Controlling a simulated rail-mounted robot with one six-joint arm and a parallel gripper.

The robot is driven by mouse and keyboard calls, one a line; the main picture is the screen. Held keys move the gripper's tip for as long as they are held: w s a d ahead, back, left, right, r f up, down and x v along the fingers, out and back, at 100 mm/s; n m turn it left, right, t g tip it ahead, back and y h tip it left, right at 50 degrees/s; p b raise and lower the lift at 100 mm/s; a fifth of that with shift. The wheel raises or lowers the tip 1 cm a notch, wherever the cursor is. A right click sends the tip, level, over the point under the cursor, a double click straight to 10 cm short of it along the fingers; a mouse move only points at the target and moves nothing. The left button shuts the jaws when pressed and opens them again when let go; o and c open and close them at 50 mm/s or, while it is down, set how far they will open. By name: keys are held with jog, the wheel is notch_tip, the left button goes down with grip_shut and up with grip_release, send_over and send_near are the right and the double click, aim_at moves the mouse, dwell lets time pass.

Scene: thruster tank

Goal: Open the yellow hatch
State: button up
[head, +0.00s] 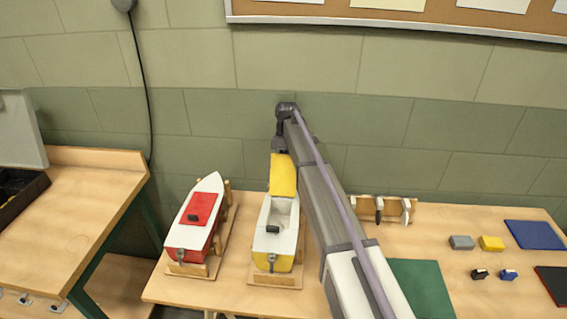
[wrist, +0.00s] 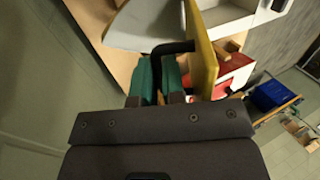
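The yellow hatch (head: 284,175) stands raised on edge above the far end of the white and yellow boat (head: 286,240), and the boat's hold shows open. In the wrist view the hatch (wrist: 204,52) is a yellow panel seen nearly edge-on, with a black bent handle (wrist: 174,47) on its face. My gripper (wrist: 158,78) has its teal fingers on both sides of the handle, with the handle filling the gap. In the head view my gripper is mostly hidden behind the hatch and my arm.
A boat with a red hatch (head: 200,208) stands close to the left, its hatch flat. The green wall (head: 210,125) is just behind. A tool rack (head: 395,210), small blocks (head: 491,243) and coloured mats (head: 535,235) are to the right.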

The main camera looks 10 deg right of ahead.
jog(key=o, duration=0.5)
jog(key=shift+d, duration=0.1)
jog(key=shift+c, duration=0.2)
notch_tip(320, 180, up, 10)
jog(key=p, duration=1)
jog(key=s+d+f+m+t+h, duration=0.15)
jog(key=s+m, duration=0.55)
jog(key=s, duration=0.9)
jog(key=s+d+m+t, duration=0.3)
jog(key=s+m, duration=0.4)
jog(key=s, duration=0.9)
jog(key=shift+m, duration=0.7)
jog(key=s+f+b, duration=0.2)
jog(key=f+b, duration=0.1)
jog(key=s+f+b, duration=0.1)
jog(key=shift+d+f, duration=0.3)
